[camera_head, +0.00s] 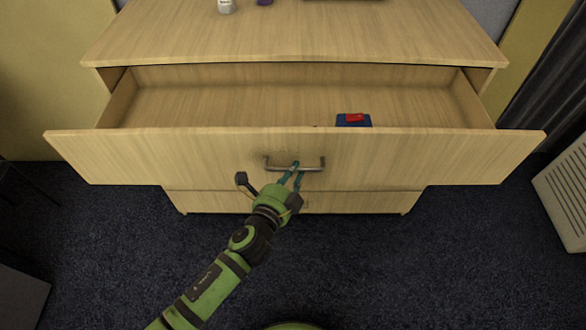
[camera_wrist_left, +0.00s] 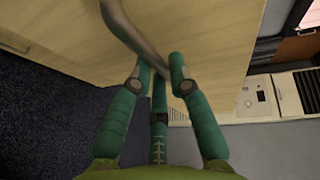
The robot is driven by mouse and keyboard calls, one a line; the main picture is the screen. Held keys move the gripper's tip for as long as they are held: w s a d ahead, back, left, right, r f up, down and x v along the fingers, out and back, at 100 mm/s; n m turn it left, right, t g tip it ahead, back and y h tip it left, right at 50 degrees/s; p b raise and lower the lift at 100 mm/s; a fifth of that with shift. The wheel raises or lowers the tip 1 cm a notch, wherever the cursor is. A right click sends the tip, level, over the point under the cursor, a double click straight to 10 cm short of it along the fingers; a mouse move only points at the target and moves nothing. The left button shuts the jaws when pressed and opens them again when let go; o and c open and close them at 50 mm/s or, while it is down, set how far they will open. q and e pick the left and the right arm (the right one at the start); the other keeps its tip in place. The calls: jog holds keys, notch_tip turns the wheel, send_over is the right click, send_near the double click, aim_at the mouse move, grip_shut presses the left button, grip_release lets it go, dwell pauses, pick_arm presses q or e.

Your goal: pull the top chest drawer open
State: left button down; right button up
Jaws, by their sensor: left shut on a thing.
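The top chest drawer (camera_head: 130,159) stands well open, pulled out from the light wood chest (camera_head: 290,35). Its metal bar handle (camera_head: 313,168) is on the middle of the drawer front. My left gripper (camera_head: 295,170) is at the handle, with its teal fingers shut on the bar. In the left wrist view the grey handle (camera_wrist_left: 137,38) passes between the fingertips of the gripper (camera_wrist_left: 160,68). A blue and red item (camera_head: 353,121) lies inside the drawer near its front. My right gripper is not in view.
A lower drawer (camera_head: 350,202) sits shut below. Small items, one a white bottle (camera_head: 226,6), stand on the chest top. A white slatted unit (camera_head: 562,195) stands at the right. Dark carpet (camera_head: 390,270) in front of the chest is clear.

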pick_arm(q)
jog(key=shift+s, duration=0.2)
jog(key=c, duration=1.1)
grip_release()
jog(key=shift+c, duration=0.2)
jog(key=shift+s, duration=0.1)
jog(key=v, duration=1.2)
